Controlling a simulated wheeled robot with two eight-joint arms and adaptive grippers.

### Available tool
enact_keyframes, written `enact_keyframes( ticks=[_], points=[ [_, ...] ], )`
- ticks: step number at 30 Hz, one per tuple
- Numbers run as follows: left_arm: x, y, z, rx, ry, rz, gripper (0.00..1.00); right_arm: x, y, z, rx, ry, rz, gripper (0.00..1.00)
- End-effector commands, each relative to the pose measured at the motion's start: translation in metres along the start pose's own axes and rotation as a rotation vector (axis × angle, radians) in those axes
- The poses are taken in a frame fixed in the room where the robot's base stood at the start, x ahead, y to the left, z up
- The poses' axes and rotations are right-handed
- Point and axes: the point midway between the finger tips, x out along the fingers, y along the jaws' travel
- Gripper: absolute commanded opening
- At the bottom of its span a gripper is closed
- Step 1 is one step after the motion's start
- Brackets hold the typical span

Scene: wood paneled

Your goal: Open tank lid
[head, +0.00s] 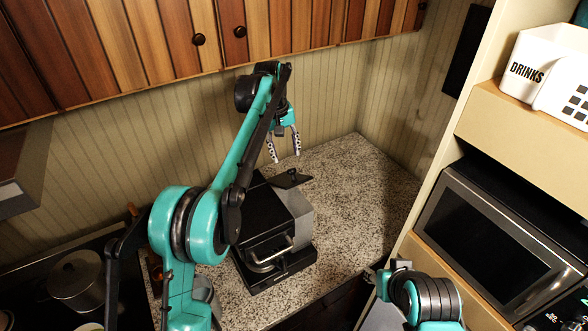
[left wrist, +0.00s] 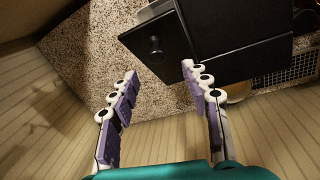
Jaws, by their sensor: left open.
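A black and grey coffee machine (head: 295,212) stands on the speckled counter, with a silver handle at its front. A dark flat lid (head: 291,179) with a small knob sits at its back right corner. In the left wrist view the lid (left wrist: 170,57) is a dark square panel with a round knob (left wrist: 155,45). My left gripper (head: 285,156) is open and empty, its fingers pointing down just above and behind the lid. In the left wrist view its two fingers (left wrist: 158,71) are spread apart near the lid's edge, apparently not touching it.
Wooden cabinets (head: 160,35) hang above the back of the counter. A microwave (head: 490,245) and a white drinks holder (head: 540,65) are on the right. A pot (head: 77,280) stands at left. The granite counter (head: 365,190) right of the machine is clear.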

Motion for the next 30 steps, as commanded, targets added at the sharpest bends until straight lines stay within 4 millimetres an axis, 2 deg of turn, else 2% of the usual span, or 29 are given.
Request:
enact_keyframes(
  ticks=[6,12,16,23,28,29,30],
  points=[
    [0.035,0.001,0.0,0.004,-0.001,0.0,0.47,-0.004,0.0,-0.003,0.0,0.0,0.0,0.4],
    [0.061,0.001,0.001,0.005,-0.001,-0.001,0.47,-0.007,0.0,-0.005,0.0,0.0,0.0,0.4],
    [0.068,0.001,0.001,0.005,-0.001,-0.001,0.47,-0.007,0.0,-0.005,0.0,0.0,0.0,0.4],
    [0.069,0.001,0.001,0.005,-0.001,-0.001,0.47,-0.007,0.0,-0.005,0.0,0.0,0.0,0.4],
    [0.069,0.001,0.001,0.005,-0.001,-0.001,0.05,-0.007,0.0,-0.005,0.0,0.0,0.0,0.4],
    [0.069,0.001,0.001,0.005,-0.001,-0.001,0.0,-0.007,0.0,-0.005,0.0,0.0,0.0,0.4],
    [0.069,0.001,0.001,0.005,-0.001,-0.001,0.0,-0.007,0.0,-0.005,0.0,0.0,0.0,0.4]
  ],
)
